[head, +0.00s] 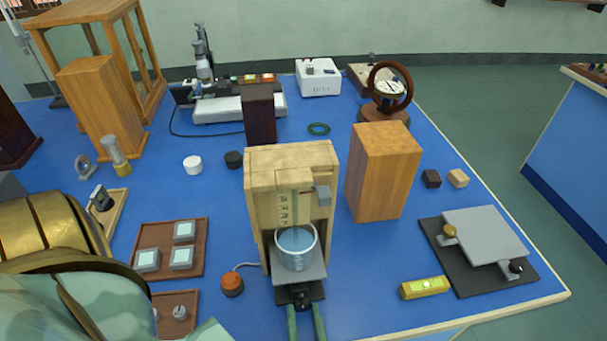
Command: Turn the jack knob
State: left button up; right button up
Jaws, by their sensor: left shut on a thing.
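A small jack with a grey top plate (287,273) stands at the front middle of the blue bench, before a pale wooden stand (262,220). A glass beaker of bluish liquid (296,249) sits on the plate, against a scale strip on the stand. The black jack knob (302,296) is low at the jack's front. My left gripper (304,307) comes up from the bottom edge, with its two dark green fingers on either side of the knob, shut on it. The rest of this gripper is cut off by the frame. My right gripper is not in view.
A wooden block (384,170) stands right of the stand. An orange-topped button (232,284) with a cable and a brown tray (157,232) of small grey squares lie left. A yellow level (424,288) and a plate with knobs (484,237) lie right.

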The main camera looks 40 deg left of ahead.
pick_arm(q)
jog(key=shift+m+p, duration=0.45)
jog(key=shift+m, duration=0.75)
jog(key=o, duration=1)
jog(key=shift+d, duration=0.15)
